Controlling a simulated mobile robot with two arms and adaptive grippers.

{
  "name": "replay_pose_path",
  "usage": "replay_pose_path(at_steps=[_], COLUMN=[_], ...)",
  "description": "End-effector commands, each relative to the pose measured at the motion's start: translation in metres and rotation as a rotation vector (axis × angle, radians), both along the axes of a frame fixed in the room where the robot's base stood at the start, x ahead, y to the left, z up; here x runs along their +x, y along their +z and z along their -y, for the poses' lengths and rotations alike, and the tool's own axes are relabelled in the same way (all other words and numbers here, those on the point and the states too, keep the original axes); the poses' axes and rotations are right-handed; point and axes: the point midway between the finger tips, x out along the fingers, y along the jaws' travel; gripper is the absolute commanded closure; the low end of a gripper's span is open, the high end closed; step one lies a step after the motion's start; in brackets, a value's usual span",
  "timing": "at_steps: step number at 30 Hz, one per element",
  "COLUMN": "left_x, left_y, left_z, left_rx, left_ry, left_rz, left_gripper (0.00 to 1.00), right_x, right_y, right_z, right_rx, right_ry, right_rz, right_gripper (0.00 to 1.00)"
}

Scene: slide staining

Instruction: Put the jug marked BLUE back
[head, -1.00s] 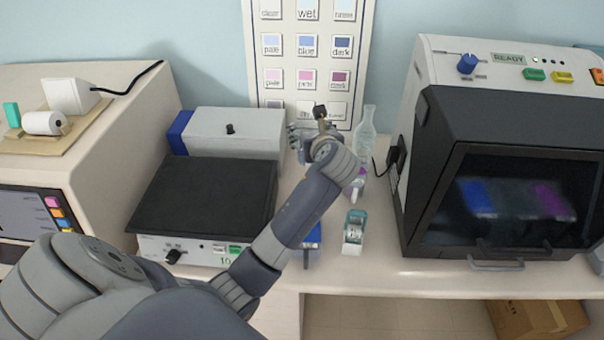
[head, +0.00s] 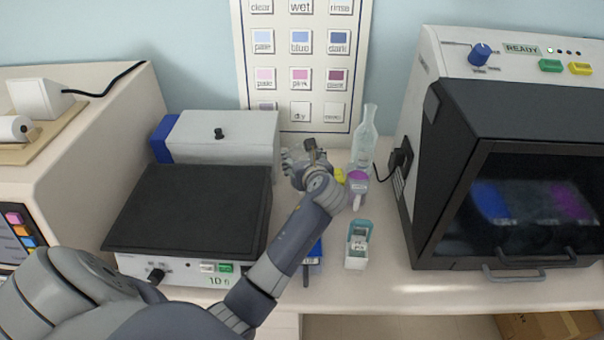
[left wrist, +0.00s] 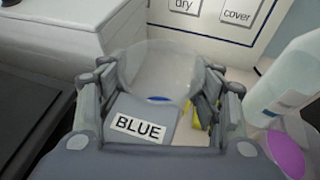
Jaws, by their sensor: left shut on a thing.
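The jug marked BLUE (left wrist: 142,125) is between the fingers of my left gripper (left wrist: 155,110) in the left wrist view. Its label faces the camera, and its clear round rim shows beyond with a bit of blue inside. The gripper is shut on it. In the head view, my left gripper (head: 305,165) is at the back of the bench, in front of the colour chart, and it mostly hides the jug. I cannot tell whether the jug touches the bench. My right gripper is not in view.
A jug with purple contents (head: 357,180) and a clear bottle (head: 365,135) stand just right of the gripper. A yellow thing (head: 339,175) is close by. A grey box (head: 230,135) and black-topped device (head: 190,210) are left. A small teal-and-white container (head: 358,245) stands in front.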

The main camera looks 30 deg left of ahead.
Motion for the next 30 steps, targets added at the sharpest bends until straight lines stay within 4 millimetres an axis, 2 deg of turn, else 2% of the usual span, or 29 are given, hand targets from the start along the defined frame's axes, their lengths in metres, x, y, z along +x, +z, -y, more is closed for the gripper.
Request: replay_pose_path(at_steps=[5, 12, 22, 23, 24, 25, 26, 30], left_x=[0.000, 0.000, 0.000, 0.000, 0.000, 0.000, 0.000, 0.000], left_y=[-0.014, -0.043, -0.046, -0.047, -0.047, -0.047, -0.047, -0.047], left_z=[0.000, 0.000, 0.000, 0.000, 0.000, 0.000, 0.000, 0.000], left_rx=[-0.001, 0.001, 0.000, 0.000, -0.001, -0.001, -0.001, -0.001], left_ry=[0.000, 0.000, -0.001, -0.001, -0.001, -0.001, -0.001, -0.001], left_rz=[-0.001, -0.001, 0.000, 0.000, 0.001, 0.001, 0.001, 0.001], left_gripper=[0.75, 0.75, 0.75, 0.38, 0.29, 0.22, 0.20, 0.20], right_x=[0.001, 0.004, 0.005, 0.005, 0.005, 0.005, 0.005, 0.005], right_y=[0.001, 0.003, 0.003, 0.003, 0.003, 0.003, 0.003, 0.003], right_z=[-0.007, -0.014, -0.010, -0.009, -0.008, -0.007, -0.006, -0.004], right_rx=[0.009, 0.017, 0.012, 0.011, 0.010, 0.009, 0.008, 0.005], right_ry=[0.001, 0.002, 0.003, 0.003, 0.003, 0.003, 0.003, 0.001], right_rz=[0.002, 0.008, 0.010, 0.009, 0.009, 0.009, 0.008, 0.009], right_gripper=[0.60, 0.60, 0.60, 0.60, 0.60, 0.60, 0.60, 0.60])
